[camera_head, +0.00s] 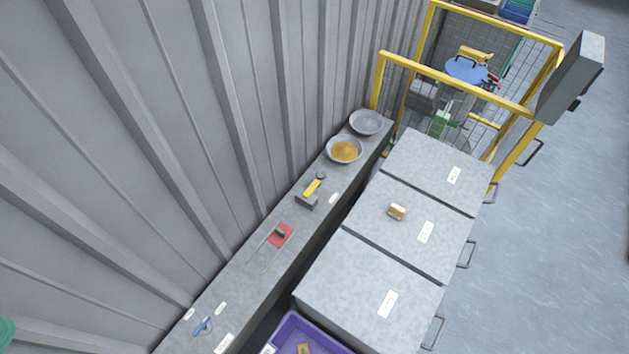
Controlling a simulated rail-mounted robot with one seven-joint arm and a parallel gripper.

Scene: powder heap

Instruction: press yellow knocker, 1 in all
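A yellow piece with grey ends (312,189) lies on the narrow grey ledge along the wall, near the middle of the head view. Another yellow part (475,54) sits above a round blue lid (466,70) inside the yellow-framed cage at the upper right. I cannot tell for sure which of these is the knocker, nor whether either is pressed. My gripper is not in view.
The ledge (232,287) also holds a bowl of yellow-brown powder (345,150), an empty grey bowl (366,122), a red pad (280,235) and a small blue tool (202,325). Grey cabinets (370,285) stand beside it; a purple bin (290,332) is below.

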